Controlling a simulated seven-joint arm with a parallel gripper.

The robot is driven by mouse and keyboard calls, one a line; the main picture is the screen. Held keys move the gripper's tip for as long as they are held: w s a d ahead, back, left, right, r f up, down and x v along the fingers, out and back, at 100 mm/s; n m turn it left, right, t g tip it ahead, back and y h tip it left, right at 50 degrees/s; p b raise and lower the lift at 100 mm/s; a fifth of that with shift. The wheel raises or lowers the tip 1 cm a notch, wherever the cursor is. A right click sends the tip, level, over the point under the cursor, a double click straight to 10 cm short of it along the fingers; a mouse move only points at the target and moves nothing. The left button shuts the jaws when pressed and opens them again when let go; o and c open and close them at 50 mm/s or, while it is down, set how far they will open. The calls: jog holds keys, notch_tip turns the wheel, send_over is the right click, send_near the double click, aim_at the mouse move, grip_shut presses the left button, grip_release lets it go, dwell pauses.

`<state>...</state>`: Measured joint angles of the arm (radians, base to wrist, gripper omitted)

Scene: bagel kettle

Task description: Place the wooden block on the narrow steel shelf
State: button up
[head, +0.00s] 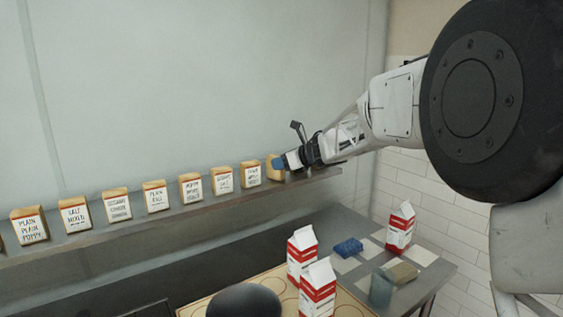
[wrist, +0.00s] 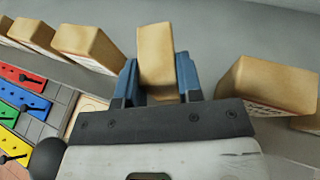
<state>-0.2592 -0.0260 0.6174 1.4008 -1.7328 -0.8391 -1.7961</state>
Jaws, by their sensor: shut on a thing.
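The wooden block (head: 272,167) is a plain tan piece near the right end of the row on the narrow steel shelf (head: 172,216). My gripper (head: 280,162) has blue fingers and is shut on this block. In the wrist view the block (wrist: 157,50) stands between the two blue fingers, its far end sticking out beyond them. The block is at shelf height in the head view; I cannot tell whether its base touches the shelf. My gripper hides its right side in the head view.
Several labelled tan blocks (head: 156,197) line the shelf, the nearest (head: 250,174) close left of the held block. In the wrist view a neighbouring block (wrist: 265,87) is to the right. Below are red-white cartons (head: 318,290), a blue sponge (head: 348,247) and a steel counter (head: 330,222).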

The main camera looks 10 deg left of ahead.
jog(key=shift+f, duration=0.1)
jog(key=o, duration=1.1)
jog(key=shift+d, duration=0.1)
jog(key=shift+v, duration=3.85)
jog(key=shift+s, duration=0.1)
